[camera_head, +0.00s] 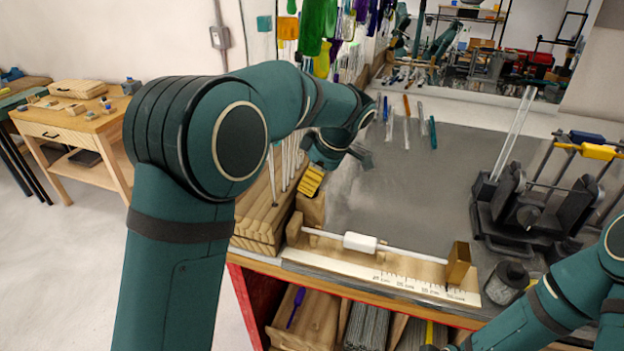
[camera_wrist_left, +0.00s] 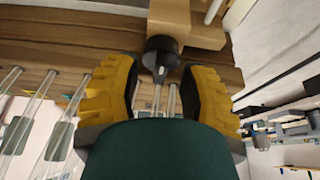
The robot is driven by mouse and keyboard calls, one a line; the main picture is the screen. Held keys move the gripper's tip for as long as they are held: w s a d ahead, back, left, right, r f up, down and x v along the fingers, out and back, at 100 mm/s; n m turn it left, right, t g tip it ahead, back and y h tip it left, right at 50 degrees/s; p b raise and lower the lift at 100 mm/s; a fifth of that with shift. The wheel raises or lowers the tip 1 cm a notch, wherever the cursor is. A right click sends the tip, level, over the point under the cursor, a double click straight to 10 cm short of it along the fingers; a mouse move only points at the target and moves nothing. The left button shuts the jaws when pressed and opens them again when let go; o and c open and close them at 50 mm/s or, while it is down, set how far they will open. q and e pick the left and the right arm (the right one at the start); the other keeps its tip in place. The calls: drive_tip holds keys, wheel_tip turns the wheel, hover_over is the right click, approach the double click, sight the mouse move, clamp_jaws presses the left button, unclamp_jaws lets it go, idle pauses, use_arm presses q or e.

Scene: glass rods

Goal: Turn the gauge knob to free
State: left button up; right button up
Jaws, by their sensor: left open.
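The gauge is a wooden board (camera_head: 350,272) with a printed scale along its front edge. A rod with a white sleeve (camera_head: 360,242) runs along it to a brass-coloured block (camera_head: 458,264) at the right end. A wooden block (camera_head: 310,208) stands at its left end. My left gripper (camera_head: 312,180) is by this block, with yellow ridged fingers. In the left wrist view my left gripper (camera_wrist_left: 160,88) is open, with a dark round knob (camera_wrist_left: 162,46) between and slightly beyond its fingertips. Contact cannot be told. The knob is hidden in the head view.
Upright glass rods (camera_head: 273,178) stand in a wooden rack left of the gauge. A black fixture (camera_head: 530,205) with a tilted glass rod is at the right. A dark cylinder (camera_head: 508,278) stands beside the brass block. The grey mat (camera_head: 430,180) behind the gauge is mostly clear.

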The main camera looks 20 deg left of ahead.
use_arm(q)
drive_tip(key=v, duration=1.1)
drive_tip(key=shift+d+r, duration=0.2)
drive_tip(key=shift+r, duration=0.1)
